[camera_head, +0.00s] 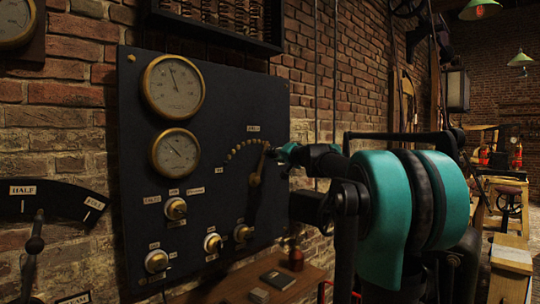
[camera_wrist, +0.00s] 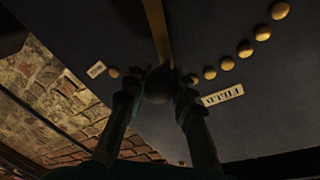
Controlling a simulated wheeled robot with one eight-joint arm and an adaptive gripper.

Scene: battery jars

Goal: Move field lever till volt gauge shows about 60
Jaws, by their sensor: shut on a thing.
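My gripper (camera_wrist: 158,80) is shut on the lever's dark round knob (camera_wrist: 159,90), one finger on each side. In the head view my gripper (camera_head: 276,153) reaches the lever's top from the right, near the arc's right end. The wrist view shows one stud to the lever's left and several to its right. The upper gauge (camera_head: 174,86) has its needle nearly upright, slightly left. The lower gauge (camera_head: 175,152) has its needle toward upper left. Gauge names and numbers are unreadable.
Several brass knobs (camera_head: 176,209) with small labels sit low on the panel (camera_head: 225,110). A wooden shelf (camera_head: 228,293) below holds a red bottle (camera_head: 296,259) and a dark box (camera_head: 278,279). Another lever (camera_head: 34,245) with a "HALF" plate stands at far left.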

